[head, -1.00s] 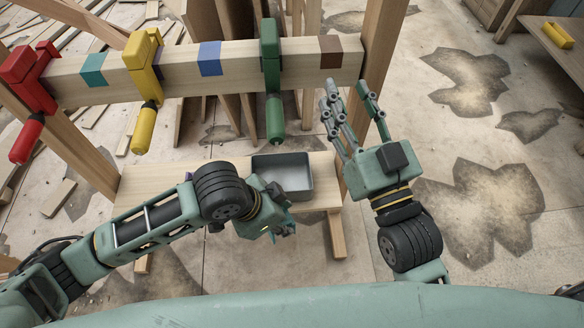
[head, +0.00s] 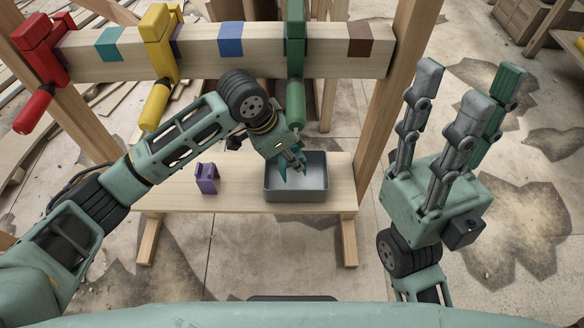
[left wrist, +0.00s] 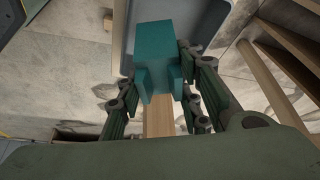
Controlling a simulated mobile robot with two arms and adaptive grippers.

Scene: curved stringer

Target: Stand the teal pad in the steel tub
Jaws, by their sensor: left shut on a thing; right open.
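My left gripper (head: 291,163) is shut on the teal pad (left wrist: 155,48), a blocky piece with two prongs. In the head view the fingers mostly hide the pad, and a bit of teal shows at the tub's left side. The open steel tub (head: 312,196) stands on the low bench, and the gripper is over its left part. The tub's grey wall also shows behind the pad in the left wrist view (left wrist: 208,22). I cannot tell whether the pad touches the tub. My right gripper (head: 468,88) is open and empty, right of the bench.
A purple pad (head: 207,178) stands on the bench (head: 240,191) left of the tub. Above is a wooden beam (head: 195,60) with colored patches and red (head: 40,50), yellow (head: 158,50) and green (head: 296,60) clamps. The green clamp's handle hangs close to my left gripper.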

